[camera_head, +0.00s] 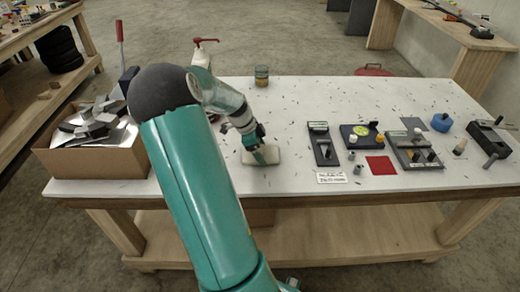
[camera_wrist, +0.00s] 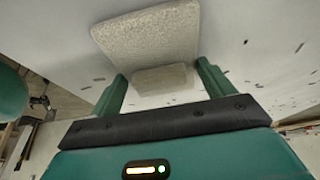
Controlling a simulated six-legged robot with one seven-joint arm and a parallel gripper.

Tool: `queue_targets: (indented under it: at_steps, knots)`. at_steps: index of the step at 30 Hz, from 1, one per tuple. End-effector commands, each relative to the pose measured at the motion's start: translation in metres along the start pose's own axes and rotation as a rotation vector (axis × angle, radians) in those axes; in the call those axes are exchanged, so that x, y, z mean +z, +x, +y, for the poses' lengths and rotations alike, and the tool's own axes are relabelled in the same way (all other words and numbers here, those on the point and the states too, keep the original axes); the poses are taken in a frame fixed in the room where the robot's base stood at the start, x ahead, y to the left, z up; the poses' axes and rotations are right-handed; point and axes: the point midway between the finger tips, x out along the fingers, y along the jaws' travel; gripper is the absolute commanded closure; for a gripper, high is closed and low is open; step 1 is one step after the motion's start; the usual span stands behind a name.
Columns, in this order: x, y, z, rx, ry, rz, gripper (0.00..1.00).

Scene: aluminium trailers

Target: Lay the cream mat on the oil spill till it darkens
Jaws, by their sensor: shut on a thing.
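The cream mat (camera_head: 262,158) is at the white table's near middle, under the end of my arm. In the wrist view the cream mat (camera_wrist: 150,34) is a pale, speckled, rounded rectangle, with a smaller raised block of the same colour between my fingers. My gripper (camera_head: 262,151) is shut on this block; it also shows in the wrist view (camera_wrist: 160,82). The mat looks pale, with no dark patch on the face I see. I cannot tell whether it touches the table. No oil spill is visible; the mat and my arm hide part of the tabletop.
Dark flecks litter the white table (camera_head: 330,95). A cardboard box (camera_head: 90,163) of metal scraps stands at the left. A jar (camera_head: 262,76) is at the back. Trays of parts (camera_head: 412,150), a red square (camera_head: 381,165) and a vise (camera_head: 488,138) fill the right. The back middle is mostly clear.

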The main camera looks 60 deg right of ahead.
Motion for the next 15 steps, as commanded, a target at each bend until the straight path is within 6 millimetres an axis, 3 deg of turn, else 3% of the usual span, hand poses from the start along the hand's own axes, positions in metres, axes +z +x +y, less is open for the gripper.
queue_targets:
  at_steps: [2, 3, 6, 15]
  knots:
    - [0.0009, 0.0020, 0.0001, 0.001, -0.001, 0.000, 0.41]
    - [0.0010, 0.0021, 0.0000, 0.000, 0.000, 0.000, 0.15]
    - [0.0010, 0.0019, 0.0000, 0.000, 0.000, 0.000, 0.00]
    - [0.0001, -0.0030, -0.0002, -0.001, 0.000, 0.000, 0.00]
